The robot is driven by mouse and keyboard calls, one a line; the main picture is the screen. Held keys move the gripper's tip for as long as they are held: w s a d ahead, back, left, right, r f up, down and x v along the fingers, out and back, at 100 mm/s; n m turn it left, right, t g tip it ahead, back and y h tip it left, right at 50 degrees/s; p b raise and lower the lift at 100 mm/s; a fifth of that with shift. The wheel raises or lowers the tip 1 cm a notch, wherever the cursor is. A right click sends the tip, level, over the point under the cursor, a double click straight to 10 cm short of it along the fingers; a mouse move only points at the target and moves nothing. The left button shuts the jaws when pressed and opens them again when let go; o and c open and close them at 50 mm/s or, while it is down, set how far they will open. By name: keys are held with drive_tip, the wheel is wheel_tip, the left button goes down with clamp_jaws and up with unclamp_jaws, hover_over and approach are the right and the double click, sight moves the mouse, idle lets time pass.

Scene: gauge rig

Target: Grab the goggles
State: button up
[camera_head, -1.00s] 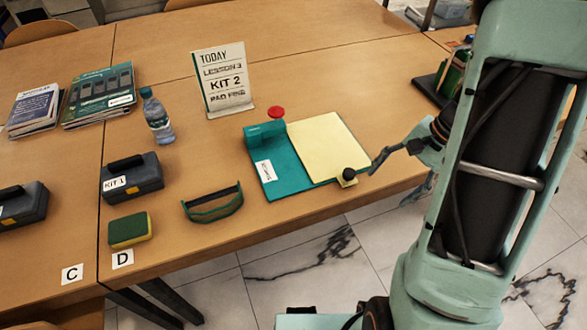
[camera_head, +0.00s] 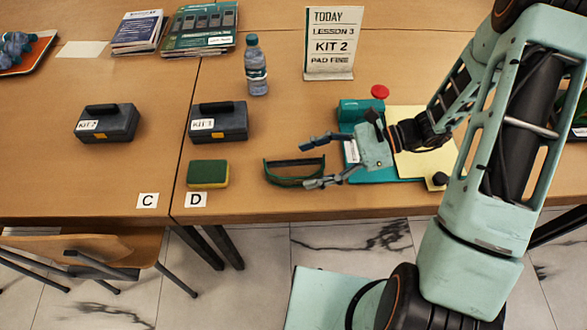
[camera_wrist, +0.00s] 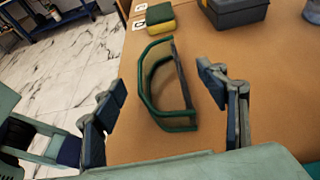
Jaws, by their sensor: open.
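The goggles (camera_head: 294,172) have a green frame and a dark strap and lie on the wooden table, right of the sponge. In the wrist view the goggles (camera_wrist: 165,85) lie ahead, in line with the gap between the fingers, their near end reaching between the fingertips. My gripper (camera_head: 312,163) is open and empty, its fingers pointing left at the right end of the goggles. The wrist view shows my gripper (camera_wrist: 165,100) with one finger on each side. I cannot tell whether a finger touches the goggles.
A green-yellow sponge (camera_head: 208,174) and a Kit 1 case (camera_head: 218,121) stand left of the goggles. A teal board (camera_head: 372,173) with a red button (camera_head: 380,91) lies under my arm. A bottle (camera_head: 256,66) and a lesson sign (camera_head: 333,42) stand behind. The table's front edge is close.

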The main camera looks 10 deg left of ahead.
sight(286, 172)
drive_tip(key=x, duration=0.6)
drive_tip(key=shift+a+f, duration=0.3)
drive_tip(key=c, duration=1.3)
